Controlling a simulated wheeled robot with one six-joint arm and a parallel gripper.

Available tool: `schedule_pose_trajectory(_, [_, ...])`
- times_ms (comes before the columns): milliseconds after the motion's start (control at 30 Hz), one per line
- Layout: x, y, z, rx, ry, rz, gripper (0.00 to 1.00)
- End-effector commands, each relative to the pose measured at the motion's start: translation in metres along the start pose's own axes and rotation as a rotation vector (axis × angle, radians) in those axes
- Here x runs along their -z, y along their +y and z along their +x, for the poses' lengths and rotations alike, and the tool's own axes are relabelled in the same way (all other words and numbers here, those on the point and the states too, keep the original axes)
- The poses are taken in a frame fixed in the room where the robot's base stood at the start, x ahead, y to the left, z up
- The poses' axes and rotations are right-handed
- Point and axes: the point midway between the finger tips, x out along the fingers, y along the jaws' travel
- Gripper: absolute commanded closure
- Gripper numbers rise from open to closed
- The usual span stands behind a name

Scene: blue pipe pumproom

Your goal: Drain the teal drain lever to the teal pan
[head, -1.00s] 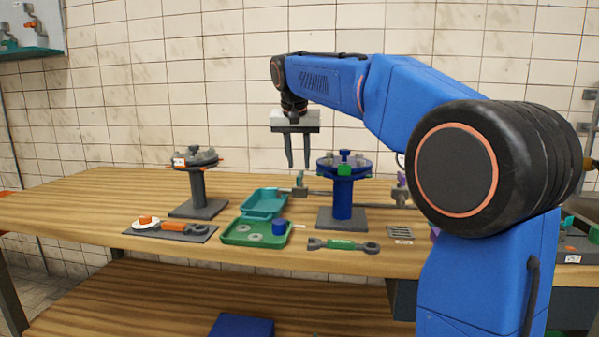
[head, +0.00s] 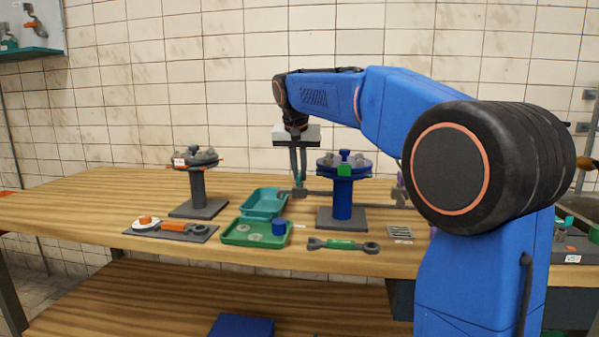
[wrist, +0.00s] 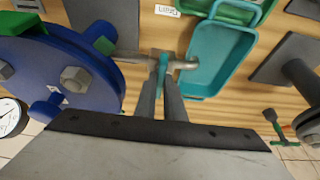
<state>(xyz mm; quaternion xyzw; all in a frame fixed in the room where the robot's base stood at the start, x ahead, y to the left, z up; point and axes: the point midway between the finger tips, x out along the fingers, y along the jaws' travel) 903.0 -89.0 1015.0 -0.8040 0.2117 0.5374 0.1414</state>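The teal drain lever (wrist: 162,68) stands on a small grey valve on a pipe beside the blue flanged stand (head: 343,198). My gripper (head: 298,181) is lowered over the valve. In the wrist view my gripper (wrist: 161,80) has its fingers close together with the teal lever between them. The fingers hide part of the lever. The teal pan (wrist: 218,62) is empty and lies just beside the valve, its rim close to the pipe's end. In the head view the teal pan (head: 263,202) sits left of the valve on the bench.
A green tray (head: 240,240) with washers and a blue cylinder (head: 278,226) lies in front of the teal pan. A grey flanged stand (head: 197,190) is at the left. A green-handled wrench (head: 342,245) lies at the front. The far left bench is clear.

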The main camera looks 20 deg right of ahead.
Motion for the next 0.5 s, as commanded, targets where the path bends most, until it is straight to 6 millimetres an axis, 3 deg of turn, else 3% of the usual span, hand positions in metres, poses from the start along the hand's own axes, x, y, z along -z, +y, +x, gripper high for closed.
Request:
schedule_pose_trajectory(267, [0.0000, 0.0006, -0.0003, 0.019, 0.000, -0.044, 1.00])
schedule_pose_trajectory(500, [0.0005, 0.0026, -0.0007, 0.077, 0.001, -0.182, 1.00])
